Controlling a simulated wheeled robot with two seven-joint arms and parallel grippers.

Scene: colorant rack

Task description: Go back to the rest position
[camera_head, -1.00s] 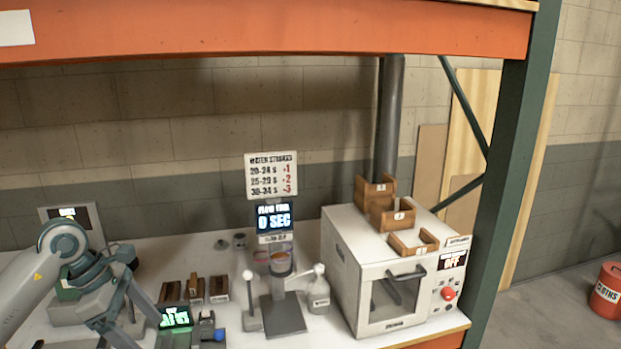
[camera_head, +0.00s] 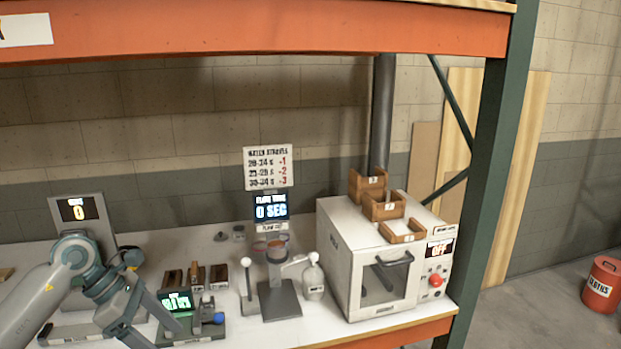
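My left arm comes in from the lower left in the head view. Its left gripper (camera_head: 143,325) points down to the right, with two grey fingers spread apart over the white bench. Nothing shows between the fingers. The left gripper is beside a small device with a green display (camera_head: 176,301) and apart from the flow stand (camera_head: 279,290). My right gripper is not in view.
A white oven (camera_head: 340,262) with wooden holders (camera_head: 382,207) on top stands at right. A green post (camera_head: 490,170) is beyond it. A display reading 0 (camera_head: 78,209) stands at left. An orange shelf beam (camera_head: 250,35) crosses above. A red drum (camera_head: 602,285) is on the floor.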

